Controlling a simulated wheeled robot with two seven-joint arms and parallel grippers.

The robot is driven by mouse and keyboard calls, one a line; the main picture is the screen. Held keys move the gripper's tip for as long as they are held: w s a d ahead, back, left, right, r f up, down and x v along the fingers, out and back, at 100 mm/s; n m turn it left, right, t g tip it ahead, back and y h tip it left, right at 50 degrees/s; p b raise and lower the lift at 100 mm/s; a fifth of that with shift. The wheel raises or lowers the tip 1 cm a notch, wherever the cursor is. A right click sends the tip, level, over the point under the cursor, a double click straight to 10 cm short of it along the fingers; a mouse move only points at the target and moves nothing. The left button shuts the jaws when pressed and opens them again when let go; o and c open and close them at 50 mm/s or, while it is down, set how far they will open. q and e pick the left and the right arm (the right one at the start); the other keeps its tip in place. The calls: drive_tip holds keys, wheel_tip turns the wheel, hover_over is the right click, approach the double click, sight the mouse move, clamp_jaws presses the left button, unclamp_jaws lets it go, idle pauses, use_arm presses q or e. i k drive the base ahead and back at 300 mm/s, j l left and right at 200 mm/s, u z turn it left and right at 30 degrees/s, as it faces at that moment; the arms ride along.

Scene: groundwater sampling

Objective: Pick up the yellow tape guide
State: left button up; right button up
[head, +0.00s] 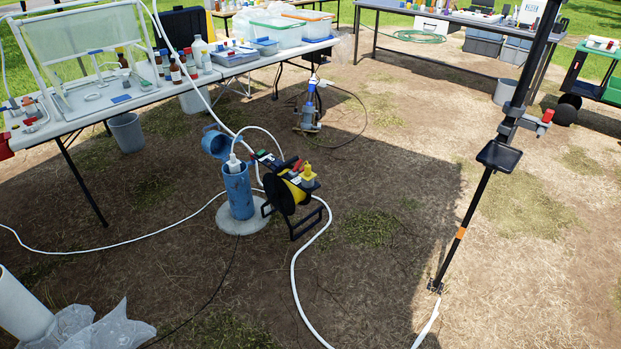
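The yellow tape guide (308,174) appears to be the small upright yellow piece at the right end of the frame of a black reel (278,195). A grey part sits just below it. The reel carries yellow tape and stands on a black stand on the ground, right beside a blue well casing (238,192) with its blue cap hinged open. At this size I cannot tell how the guide is attached. Neither of my grippers is in view.
A white hose (294,275) curves over the ground around the reel. A black pole (470,215) with a small tray stands at the right. A cluttered white table (110,105) is at the back left. The dirt in front of the reel is mostly clear.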

sight(308, 175)
drive_tip(key=i+j, duration=0.15)
drive_tip(key=i, duration=0.45)
drive_tip(key=i+j+z, duration=0.15)
drive_tip(key=i, duration=0.4)
